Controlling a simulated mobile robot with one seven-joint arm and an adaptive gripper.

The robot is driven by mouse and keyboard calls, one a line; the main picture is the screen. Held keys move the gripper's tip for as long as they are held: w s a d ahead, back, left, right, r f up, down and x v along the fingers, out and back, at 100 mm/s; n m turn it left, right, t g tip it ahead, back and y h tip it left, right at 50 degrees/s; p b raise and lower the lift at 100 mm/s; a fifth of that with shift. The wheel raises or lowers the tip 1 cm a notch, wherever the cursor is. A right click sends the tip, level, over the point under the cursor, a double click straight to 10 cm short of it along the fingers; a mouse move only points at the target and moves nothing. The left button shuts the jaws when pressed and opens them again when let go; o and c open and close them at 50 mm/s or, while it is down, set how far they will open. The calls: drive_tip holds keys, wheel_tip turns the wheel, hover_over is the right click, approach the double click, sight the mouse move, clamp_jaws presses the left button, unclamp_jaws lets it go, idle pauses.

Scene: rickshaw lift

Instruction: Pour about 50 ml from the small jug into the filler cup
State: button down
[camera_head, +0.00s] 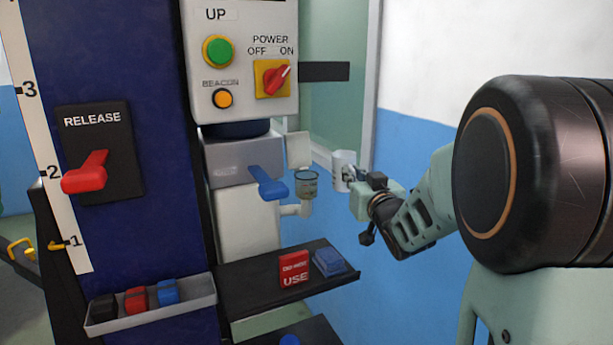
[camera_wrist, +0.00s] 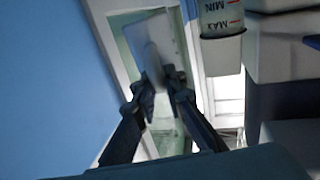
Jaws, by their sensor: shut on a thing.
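The small white jug (camera_head: 343,165) is held in my gripper (camera_head: 354,180), just right of the filler cup in the head view. It looks upright or only slightly tilted. In the wrist view the jug (camera_wrist: 148,42) shows pale and blurred between my two dark fingers (camera_wrist: 160,92). The clear grey filler cup (camera_head: 306,185) sits on a pipe elbow beside the pump. A small gap separates jug and cup. The liquid inside the jug is not visible.
A raised pale flap (camera_head: 298,149) stands behind the cup. A blue lever (camera_head: 268,184) sticks out left of it. Below is a dark shelf (camera_head: 245,277) with a red sign (camera_head: 294,269) and a blue item (camera_head: 329,263). A dark bar (camera_head: 324,71) juts out above.

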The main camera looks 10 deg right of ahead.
drive_tip(key=a+n, duration=0.2)
drive_tip(key=n, duration=0.1)
drive_tip(key=shift+a+r+b, duration=0.15)
drive_tip(key=shift+r+b, duration=0.1)
drive_tip(key=shift+b, duration=0.05)
drive_tip(key=shift+s+a+r+n+h+p, duration=0.1)
drive_tip(key=shift+a+r+n+p, duration=0.55)
drive_tip(key=shift+n, duration=0.5)
drive_tip(key=shift+a+r+n+h+p, duration=0.1)
drive_tip(key=shift+a+r+n+p, duration=0.3)
drive_tip(key=shift+n+p, duration=0.55)
drive_tip(key=shift+s+a+r+n+h+p, duration=0.1)
drive_tip(key=shift+a+r+n+p, duration=0.45)
drive_tip(key=shift+n, duration=0.75)
drive_tip(key=shift+a+f, duration=0.15)
drive_tip(key=shift+f, duration=0.1)
drive_tip(key=shift+r+n+p, duration=0.15)
drive_tip(key=shift+n+p, duration=0.3)
drive_tip(key=shift+n, duration=0.05)
drive_tip(key=shift+a+r+n+p, duration=0.1)
drive_tip(key=shift+r+n+p, duration=0.1)
drive_tip(key=shift+n+p, duration=0.35)
drive_tip(key=shift+a+f+n+p, duration=0.15)
drive_tip(key=shift+f+n+p, duration=0.35)
drive_tip(key=shift+n, duration=0.45)
drive_tip(key=shift+a+r+n+b, duration=0.1)
drive_tip(key=shift+r+n+b, duration=0.05)
drive_tip(key=shift+n+b, duration=0.6)
